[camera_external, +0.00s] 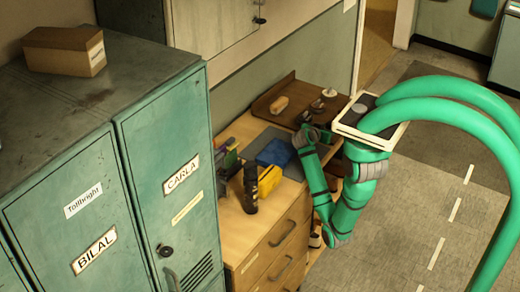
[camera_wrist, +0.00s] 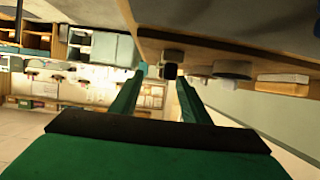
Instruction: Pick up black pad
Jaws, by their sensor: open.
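A small dark block with a black face, likely the black pad (camera_wrist: 171,70), shows in the wrist view between and beyond my fingertips, at the edge of the brown surface. My gripper (camera_wrist: 164,80) is open, with a green finger on each side of the view and nothing between them. The block appears apart from both fingers. In the external view my green arm reaches down beside the brown tray (camera_external: 265,107); its end is near the tray's front edge. I cannot make out the pad clearly there.
A tan block (camera_external: 279,104) and other small items lie on the tray. A grey round thing (camera_wrist: 232,69) is beside the dark block. Green lockers (camera_external: 170,150) stand left.

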